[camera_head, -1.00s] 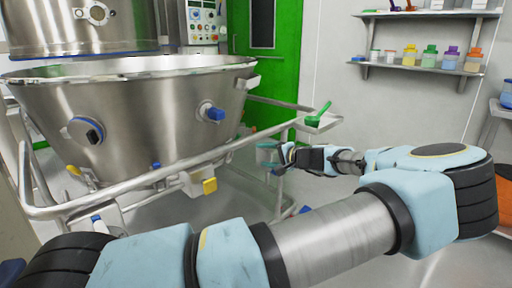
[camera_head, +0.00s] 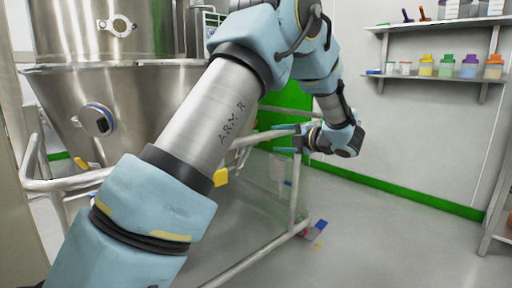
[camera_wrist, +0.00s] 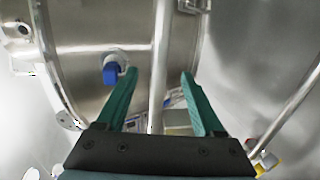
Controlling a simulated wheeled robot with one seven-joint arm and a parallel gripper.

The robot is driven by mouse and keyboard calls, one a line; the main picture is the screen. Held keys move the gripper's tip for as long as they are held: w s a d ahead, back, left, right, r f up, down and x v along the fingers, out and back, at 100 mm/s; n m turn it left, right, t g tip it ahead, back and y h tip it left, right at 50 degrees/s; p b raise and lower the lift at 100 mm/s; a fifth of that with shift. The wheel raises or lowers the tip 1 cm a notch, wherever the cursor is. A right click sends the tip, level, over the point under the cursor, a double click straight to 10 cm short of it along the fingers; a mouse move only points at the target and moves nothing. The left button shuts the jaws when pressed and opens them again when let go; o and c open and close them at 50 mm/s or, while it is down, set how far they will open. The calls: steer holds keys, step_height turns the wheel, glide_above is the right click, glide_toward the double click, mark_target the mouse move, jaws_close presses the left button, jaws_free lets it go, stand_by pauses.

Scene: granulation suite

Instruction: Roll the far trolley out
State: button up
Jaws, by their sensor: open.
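The trolley is a steel bowl (camera_head: 72,95) on a tubular frame (camera_head: 262,262), at the left and centre of the head view. My arm crosses in front of it and hides much of the bowl and rails. My gripper (camera_head: 282,140) is open at the frame's right end, near the top of an upright post (camera_head: 296,190). In the wrist view, a steel tube (camera_wrist: 159,60) lies between the two green fingers of my gripper (camera_wrist: 160,76). I cannot tell how deep it sits between them. Behind it are the bowl (camera_wrist: 80,60) and a blue knob (camera_wrist: 112,74).
A steel tower (camera_head: 75,30) stands over the bowl. Wall shelves (camera_head: 440,76) hold coloured bottles at the upper right. A rack edge (camera_head: 495,215) stands at the far right. A blue and red caster part (camera_head: 318,228) is at the frame's foot. Floor to the right is clear.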

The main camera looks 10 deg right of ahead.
mark_target(259, 138)
steer(key=b+x, duration=0.1)
steer(key=x, duration=0.4)
steer(key=a+b+x, duration=0.1)
steer(key=x, duration=0.4)
steer(key=shift+a, duration=0.1)
jaws_close()
stand_by(0.4)
stand_by(0.9)
